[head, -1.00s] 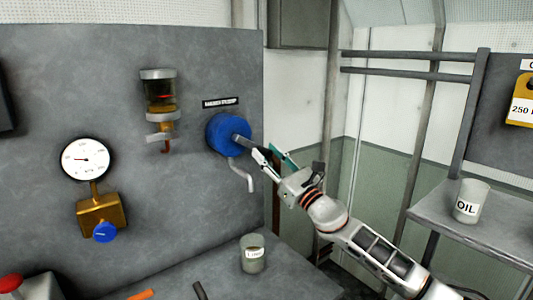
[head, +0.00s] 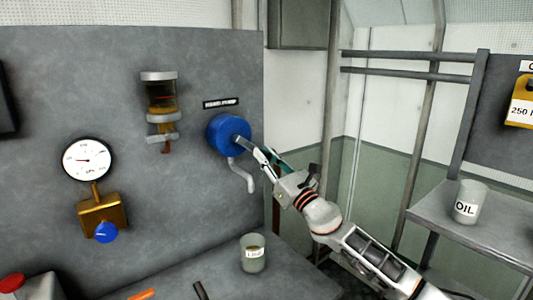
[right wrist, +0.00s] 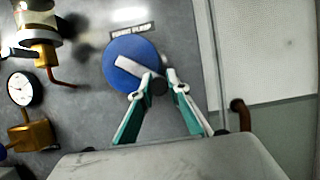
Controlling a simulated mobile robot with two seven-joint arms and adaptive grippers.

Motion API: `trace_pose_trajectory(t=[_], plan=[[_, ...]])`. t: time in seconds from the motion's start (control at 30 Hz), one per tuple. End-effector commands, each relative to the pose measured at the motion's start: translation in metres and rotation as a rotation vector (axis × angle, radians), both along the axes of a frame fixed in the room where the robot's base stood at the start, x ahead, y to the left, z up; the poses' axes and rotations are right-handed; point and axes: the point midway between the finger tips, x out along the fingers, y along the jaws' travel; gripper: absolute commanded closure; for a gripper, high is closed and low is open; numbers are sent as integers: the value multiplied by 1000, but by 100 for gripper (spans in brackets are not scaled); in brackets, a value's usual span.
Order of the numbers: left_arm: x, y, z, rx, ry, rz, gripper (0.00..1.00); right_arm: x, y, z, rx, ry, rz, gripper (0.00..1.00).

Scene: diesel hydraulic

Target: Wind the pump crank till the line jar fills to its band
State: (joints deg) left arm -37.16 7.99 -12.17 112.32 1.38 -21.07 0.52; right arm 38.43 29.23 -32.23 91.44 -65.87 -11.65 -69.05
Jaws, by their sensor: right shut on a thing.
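The pump is a blue round housing (head: 222,131) on the grey panel, with a pale crank arm across its face. In the right wrist view the crank arm (right wrist: 134,67) runs down-right to a dark knob (right wrist: 158,87). My right gripper (head: 262,157) is shut on this knob; its fingertips (right wrist: 159,86) lie on both sides of it. The line jar (head: 160,96) is a glass cylinder in metal clamps, up and left of the pump. Amber-brown liquid shows in it; I cannot make out its red band clearly now. My left gripper is not in view.
A round gauge (head: 88,159) sits above a brass valve (head: 102,212) with a blue knob. A labelled beaker (head: 254,253) stands on the bench below the pump. An OIL beaker (head: 470,202) stands on the right shelf. A grey outlet pipe (head: 243,176) hangs under the pump.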

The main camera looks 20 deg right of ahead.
Motion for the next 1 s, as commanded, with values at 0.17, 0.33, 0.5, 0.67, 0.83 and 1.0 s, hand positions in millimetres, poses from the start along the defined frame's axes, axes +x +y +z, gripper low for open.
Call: trace_pose_trajectory(t=[0.17, 0.33, 0.5, 0.67, 0.83, 1.0], plan=[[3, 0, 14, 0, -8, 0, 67, -3, 7, -4, 117, 41, 1, 100], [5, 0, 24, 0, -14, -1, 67, -5, 13, -10, 231, 84, 1, 100], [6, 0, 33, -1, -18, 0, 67, -7, 19, -15, 327, 119, 1, 100], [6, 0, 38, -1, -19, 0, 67, -8, 23, -18, 391, 141, 1, 100], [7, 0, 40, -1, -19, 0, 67, -9, 25, -20, 426, 154, 0, 100], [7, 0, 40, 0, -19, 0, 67, -9, 25, -20, 436, 156, 0, 100]])
